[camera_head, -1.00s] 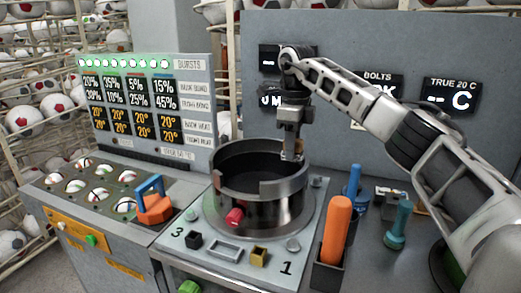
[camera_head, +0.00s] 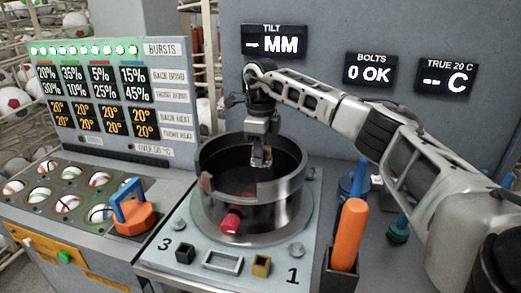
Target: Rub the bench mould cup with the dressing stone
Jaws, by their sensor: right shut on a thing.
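The bench mould cup (camera_head: 282,205) is a dark metallic open ring with a notched rim, standing upright on the grey plate. My right gripper (camera_head: 260,163) reaches in from the right and points down into the cup's opening, towards its back half. It is shut on a small, pale tan piece, probably the dressing stone, mostly hidden by the fingers. I cannot tell whether the piece touches the cup's inner wall. My left gripper is not in view.
A red knob (camera_head: 231,220) sits at the cup's front. An orange-handled tool (camera_head: 350,235) stands in a holder at right. Display panels (camera_head: 270,42) stand behind.

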